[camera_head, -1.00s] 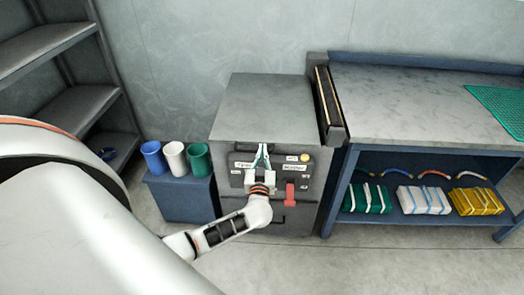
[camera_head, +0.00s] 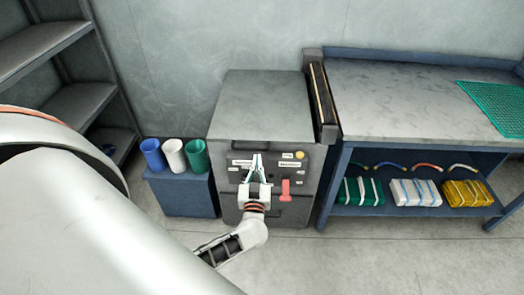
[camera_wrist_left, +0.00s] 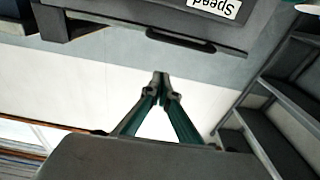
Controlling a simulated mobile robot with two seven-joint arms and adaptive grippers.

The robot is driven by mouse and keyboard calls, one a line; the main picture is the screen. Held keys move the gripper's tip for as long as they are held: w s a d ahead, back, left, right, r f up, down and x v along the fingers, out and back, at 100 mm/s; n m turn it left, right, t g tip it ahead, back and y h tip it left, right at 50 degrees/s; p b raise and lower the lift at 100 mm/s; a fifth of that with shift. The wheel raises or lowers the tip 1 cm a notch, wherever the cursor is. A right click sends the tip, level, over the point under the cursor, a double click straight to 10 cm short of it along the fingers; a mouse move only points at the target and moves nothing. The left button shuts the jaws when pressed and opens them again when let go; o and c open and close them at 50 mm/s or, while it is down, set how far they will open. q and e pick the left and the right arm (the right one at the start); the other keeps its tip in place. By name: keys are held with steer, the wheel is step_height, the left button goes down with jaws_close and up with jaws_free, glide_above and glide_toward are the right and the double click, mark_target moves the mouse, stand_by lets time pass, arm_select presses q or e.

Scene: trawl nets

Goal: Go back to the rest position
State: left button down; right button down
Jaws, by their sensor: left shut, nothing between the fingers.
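My left gripper (camera_head: 257,162) is in front of the grey machine cabinet (camera_head: 262,103) in the head view, with its fingers pointing up across the front panel. It is shut and empty. In the left wrist view its fingertips (camera_wrist_left: 161,78) meet, with pale wall behind them and a panel edge with a "Speed" label (camera_wrist_left: 215,6) above. I cannot tell from the head view how far the fingers are from the panel. My right gripper is not in view.
A red lever (camera_head: 285,190) and a yellow knob (camera_head: 299,155) are on the cabinet front. Three cups stand on a blue box (camera_head: 183,195) to its left. A workbench (camera_head: 400,100) with bundles on its lower shelf (camera_head: 375,208) stands right. Metal shelves (camera_head: 45,45) stand left. Floor in front is clear.

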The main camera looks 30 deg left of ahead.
arm_select(q)
steer(key=shift+s+d, duration=0.15)
steer(key=s+d+f+m+h, duration=0.1)
steer(key=s+d+m+h, duration=0.4)
steer(key=d, duration=0.4)
steer(key=s+d+f+m+h, duration=0.1)
steer(key=s+d+m+h, duration=0.3)
steer(key=d+h, duration=0.45)
steer(key=s+f+m+g, duration=0.1)
steer(key=s+f+g, duration=0.1)
steer(key=s, duration=0.4)
steer(key=s+f+g, duration=0.3)
steer(key=s+f, duration=0.2)
steer(key=s, duration=0.1)
steer(key=shift+d+f+m+y, duration=0.3)
steer(key=shift+d+m+y, duration=0.05)
steer(key=shift+d+m, duration=0.05)
